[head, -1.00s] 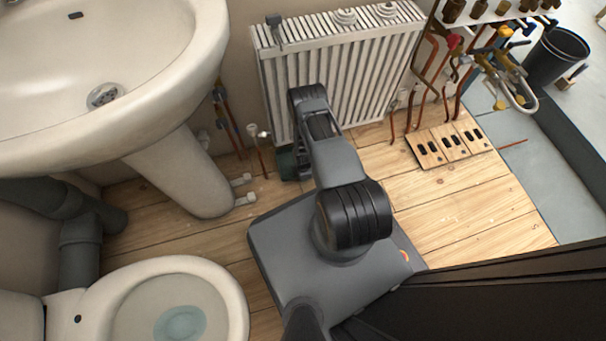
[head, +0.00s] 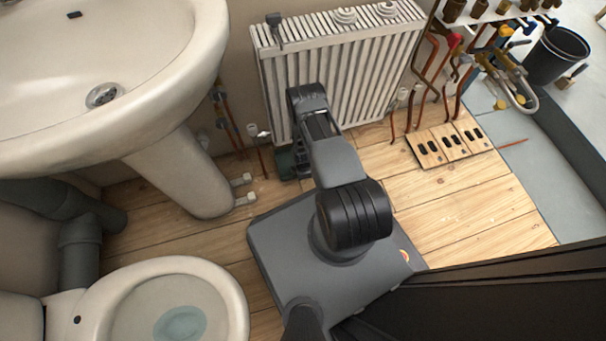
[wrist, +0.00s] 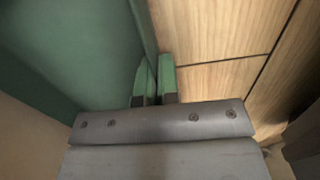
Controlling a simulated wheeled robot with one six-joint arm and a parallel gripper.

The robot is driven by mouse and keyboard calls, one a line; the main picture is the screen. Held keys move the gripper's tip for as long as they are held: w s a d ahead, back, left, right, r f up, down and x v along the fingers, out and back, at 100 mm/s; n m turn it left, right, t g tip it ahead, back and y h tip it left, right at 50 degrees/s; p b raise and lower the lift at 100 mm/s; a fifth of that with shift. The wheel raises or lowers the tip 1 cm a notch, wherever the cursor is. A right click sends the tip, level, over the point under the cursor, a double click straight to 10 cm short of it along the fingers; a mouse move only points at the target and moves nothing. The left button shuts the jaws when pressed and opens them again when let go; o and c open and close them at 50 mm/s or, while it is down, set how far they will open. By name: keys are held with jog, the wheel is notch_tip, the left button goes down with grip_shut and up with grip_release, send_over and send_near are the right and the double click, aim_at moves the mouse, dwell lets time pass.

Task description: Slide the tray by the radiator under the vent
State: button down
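The green tray (head: 287,163) is on the floor at the foot of the radiator's left end in the head view, mostly hidden behind my arm. In the wrist view the tray (wrist: 75,45) fills the upper left, and its wall edge runs down to my gripper (wrist: 157,80). The two fingertips are close together with the wall edge between them, so my gripper looks shut on the tray's wall. The white radiator (head: 350,75) stands against the wall. A grey fitting (head: 274,30), perhaps the vent, is at its upper left corner, above the tray's area.
The sink pedestal (head: 180,170) and a capped pipe (head: 260,140) stand left of the tray. The toilet (head: 170,300) is at the lower left. Plates with slots (head: 447,146) lie on the floor at right, near copper pipes. Bare wooden floor (head: 455,205) lies right of my arm.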

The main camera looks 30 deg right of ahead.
jog(key=shift+w+a, duration=0.35)
jog(key=c, duration=1.3)
grip_release()
jog(key=shift+o, duration=0.2)
notch_tip(320, 180, up, 14)
jog(key=p, duration=0.6)
jog(key=shift+f, duration=0.1)
